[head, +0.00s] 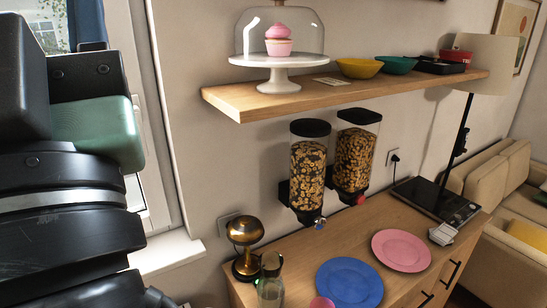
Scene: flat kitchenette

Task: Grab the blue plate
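The blue plate (349,283) lies flat on the wooden counter at the bottom of the head view, its lower edge close to the picture's bottom edge. A pink plate (401,250) lies on the counter to its right and further back, close beside it. My black arm fills the left side of the view. My gripper itself cannot be made out, so its fingers and whether they hold anything are hidden.
A glass bottle (270,281), a small pink item (322,302) and a gold lamp (246,245) stand left of the blue plate. Two cereal dispensers (307,170) hang above, below a wooden shelf (350,92). A black hob-like slab (436,200) lies at the right.

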